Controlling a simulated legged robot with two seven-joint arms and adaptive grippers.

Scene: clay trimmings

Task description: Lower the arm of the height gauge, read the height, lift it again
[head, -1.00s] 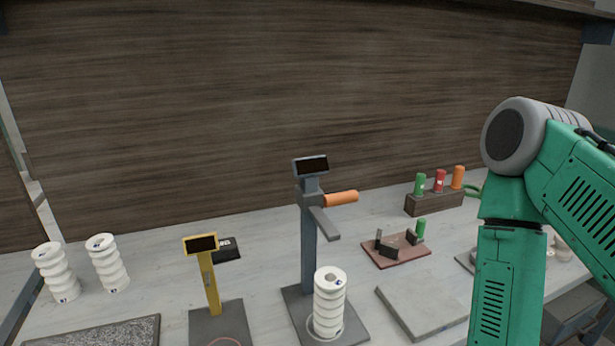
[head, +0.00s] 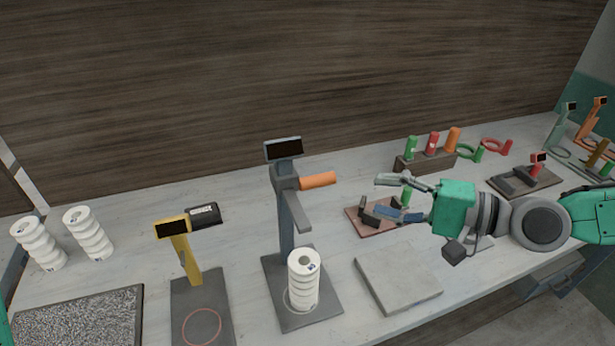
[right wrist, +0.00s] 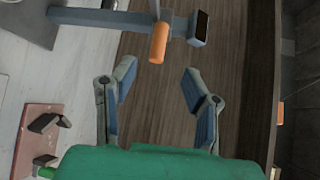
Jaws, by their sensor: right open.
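The height gauge (head: 287,215) is a grey post on a dark base, with a small dark display (head: 284,149) on top. An orange handle (head: 318,180) sticks out to the right, and the grey measuring arm (head: 296,211) reaches forward, above and apart from a white ribbed cylinder (head: 304,283) standing on the base. No reading is legible. My right gripper (head: 390,196) is open and empty, to the right of the handle and apart from it. In the right wrist view the orange handle (right wrist: 158,43) lies ahead, between the lines of the open fingers (right wrist: 158,84).
A yellow gauge (head: 186,255) and more white cylinders (head: 88,233) stand left. A grey slab (head: 398,278) lies right of the base. A reddish board (head: 362,218) is below my gripper. A holder (head: 425,163) with coloured handles stands behind it.

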